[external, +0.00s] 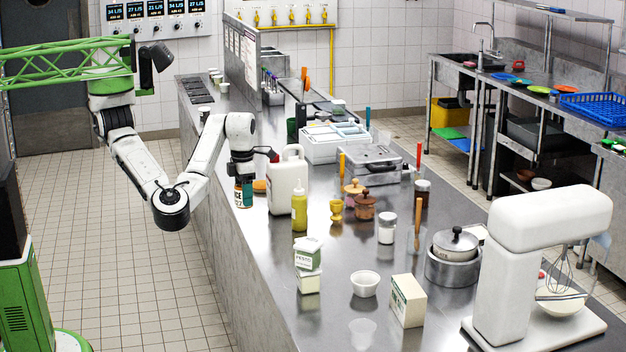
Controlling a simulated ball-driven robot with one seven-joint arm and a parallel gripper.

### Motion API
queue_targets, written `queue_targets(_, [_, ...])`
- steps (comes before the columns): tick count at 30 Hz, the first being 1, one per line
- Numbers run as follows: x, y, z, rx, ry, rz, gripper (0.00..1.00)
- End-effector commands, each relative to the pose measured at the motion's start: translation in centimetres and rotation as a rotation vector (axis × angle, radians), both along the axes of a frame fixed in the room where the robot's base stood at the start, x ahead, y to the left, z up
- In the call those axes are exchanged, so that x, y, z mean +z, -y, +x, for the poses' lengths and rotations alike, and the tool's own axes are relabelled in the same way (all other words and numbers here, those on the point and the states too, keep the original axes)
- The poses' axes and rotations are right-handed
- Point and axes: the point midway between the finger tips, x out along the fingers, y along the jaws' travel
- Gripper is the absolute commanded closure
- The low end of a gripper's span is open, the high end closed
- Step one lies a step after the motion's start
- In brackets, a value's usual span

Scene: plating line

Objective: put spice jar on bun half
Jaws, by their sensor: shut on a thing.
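My gripper (243,176) points down over the left edge of the steel counter (345,290). It is shut on the spice jar (243,194), a small dark jar with a pale and teal label, held upright below it. An orange-brown round thing (260,186), likely the bun half, shows just right of the jar. The jar and gripper partly hide it. I cannot tell whether the jar touches it or the counter.
A white jug (287,182) and a yellow-green squeeze bottle (299,207) stand close to the right. Stacked cartons (308,265), a white bowl (365,283) and a stand mixer (530,260) are nearer the camera. A white container tray (334,142) is behind.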

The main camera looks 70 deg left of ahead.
Motion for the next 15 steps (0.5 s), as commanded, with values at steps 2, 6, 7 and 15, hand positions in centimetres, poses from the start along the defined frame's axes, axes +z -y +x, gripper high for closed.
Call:
queue_targets(2, [-0.1, -2.0, 1.1, 0.038, 0.000, -0.005, 0.78])
queue_targets(6, [0.0, -6.3, 3.1, 0.111, -0.001, -0.010, 0.78])
queue_targets(7, [0.1, -7.3, 3.5, 0.127, -0.001, -0.011, 0.78])
queue_targets(15, [0.8, -17.1, 5.4, 0.267, 0.001, -0.015, 0.78])
